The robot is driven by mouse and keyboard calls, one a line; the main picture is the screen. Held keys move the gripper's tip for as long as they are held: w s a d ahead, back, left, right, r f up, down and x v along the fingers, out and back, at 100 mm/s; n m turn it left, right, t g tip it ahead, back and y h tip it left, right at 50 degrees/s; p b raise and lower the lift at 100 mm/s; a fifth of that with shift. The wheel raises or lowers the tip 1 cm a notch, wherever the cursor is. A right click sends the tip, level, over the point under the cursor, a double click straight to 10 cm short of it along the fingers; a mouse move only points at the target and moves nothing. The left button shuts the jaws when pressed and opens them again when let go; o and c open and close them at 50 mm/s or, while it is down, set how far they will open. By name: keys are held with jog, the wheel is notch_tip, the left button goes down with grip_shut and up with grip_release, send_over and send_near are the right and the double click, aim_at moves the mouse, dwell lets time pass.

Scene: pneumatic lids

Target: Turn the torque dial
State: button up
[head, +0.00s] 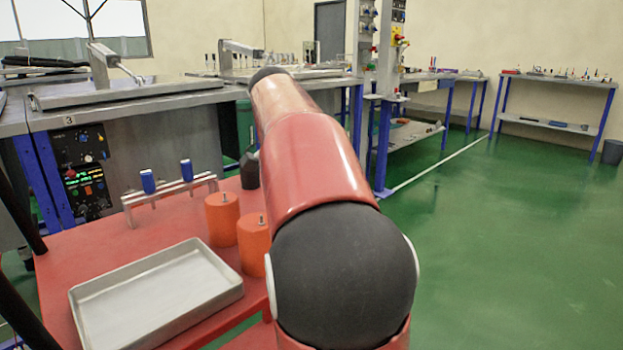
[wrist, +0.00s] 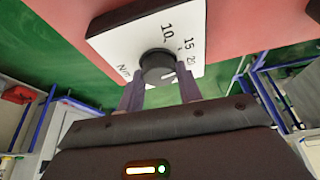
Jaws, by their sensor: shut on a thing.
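The torque dial is a round dark knob (wrist: 157,63) on a white scale plate (wrist: 128,42) with black edges, in the upper middle of the wrist view. The plate carries the printed numbers 10, 15 and 20 and "Nm". My gripper (wrist: 160,82) has its two dark fingers on either side of the knob and is shut on it. The fingers partly cover the near part of the scale. I cannot tell which value the knob points to. In the head view my red arm reaches forward and hides the dial and my gripper.
A red trolley top (head: 75,258) holds a grey metal tray (head: 155,290), two orange cylinders (head: 222,218) and a metal rack (head: 168,195) with two blue-topped items. A workbench (head: 130,95) with a control panel (head: 85,170) stands behind. Green floor is free at the right.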

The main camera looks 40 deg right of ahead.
jog(key=m+g+p, duration=0.1)
jog(key=m, duration=0.2)
jog(key=m+g, duration=0.1)
jog(key=m, duration=0.1)
jog(key=shift+w+m+y+p, duration=0.1)
jog(key=shift+m+y+p, duration=0.2)
jog(key=shift+m+p, duration=0.1)
dwell(0.4)
jog(key=o, duration=1)
jog(key=v, duration=0.8)
jog(key=shift+d+f, duration=0.1)
